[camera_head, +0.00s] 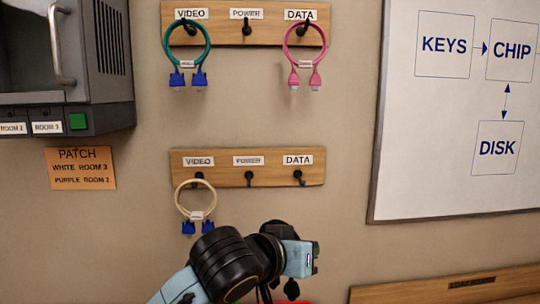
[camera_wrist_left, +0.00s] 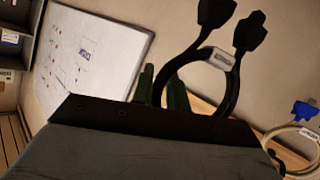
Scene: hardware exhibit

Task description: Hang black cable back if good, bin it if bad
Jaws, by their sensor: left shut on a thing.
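My left gripper (camera_wrist_left: 160,85) is shut on the black cable (camera_wrist_left: 232,85). In the left wrist view the cable's loop curves out of the jaws, with a pale label (camera_wrist_left: 217,57) and two black plugs (camera_wrist_left: 232,25). In the head view my left gripper (camera_head: 312,259) is in front of the wall below the lower rack (camera_head: 225,179). The black plugs (camera_head: 291,289) hang beneath it; most of the loop is hidden. The lower rack has VIDEO, POWER and DATA hooks; the POWER hook (camera_head: 249,178) and DATA hook (camera_head: 298,178) are empty. My right gripper is out of view.
A cream cable (camera_head: 181,206) with blue plugs hangs at lower VIDEO. The upper rack (camera_head: 265,35) holds a green cable (camera_head: 208,45) and a pink cable (camera_head: 288,58); its POWER hook is bare. A cabinet (camera_head: 65,121), PATCH note (camera_head: 80,168) and whiteboard (camera_head: 440,160) surround them.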

